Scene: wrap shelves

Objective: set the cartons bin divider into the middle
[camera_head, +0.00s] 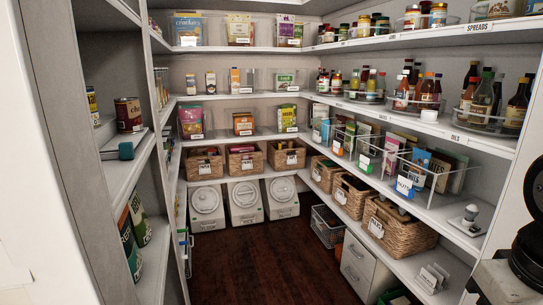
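A long clear bin (437,183) stands on the middle right shelf. Upright cartons (440,168) in several colours are in it, with gaps between some of them. Tags, including a blue one (404,186) and a green one (364,161), hang on its front. A small white slotted piece (433,278) lies on the lower right shelf. I cannot tell whether it is the divider, or whether a clear divider stands inside the bin. My gripper's fingers are not in view.
A grey knobbed object (470,216) sits on the shelf right of the bin. Bottles on turntables (480,122) stand above, wicker baskets (398,232) below. A teal item (126,151) lies on the left shelf. The dark wooden floor (262,265) between the shelves is clear.

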